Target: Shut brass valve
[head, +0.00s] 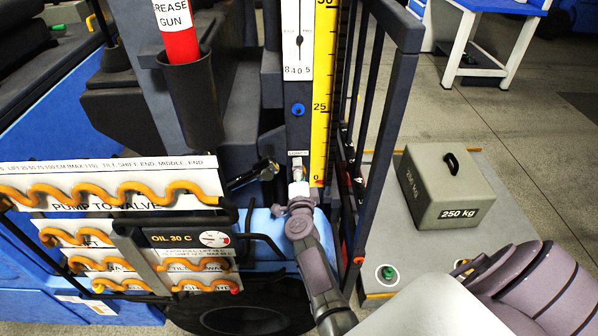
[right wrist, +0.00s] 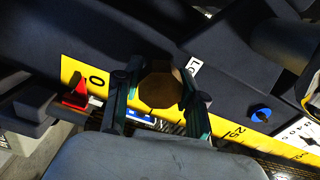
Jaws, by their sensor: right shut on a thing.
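The brass valve shows in the right wrist view as a brown-gold, many-sided knob (right wrist: 160,84) between my gripper's two fingers. In the head view only a small bright part of the valve (head: 298,173) shows, low on the dark mast beside the yellow scale; my gripper hides the rest. My right gripper (head: 298,187) reaches up to it from below. In the right wrist view my right gripper (right wrist: 157,96) is shut on the knob, one finger on each side. How far the valve is turned cannot be told. My left gripper is not in view.
The yellow scale (head: 325,100) and a dark frame (head: 385,130) stand close to the right of the valve. A black lever (head: 255,174) and orange hose panels (head: 110,190) are to the left. A grey 250 kg weight (head: 445,187) stands on a platform at the right.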

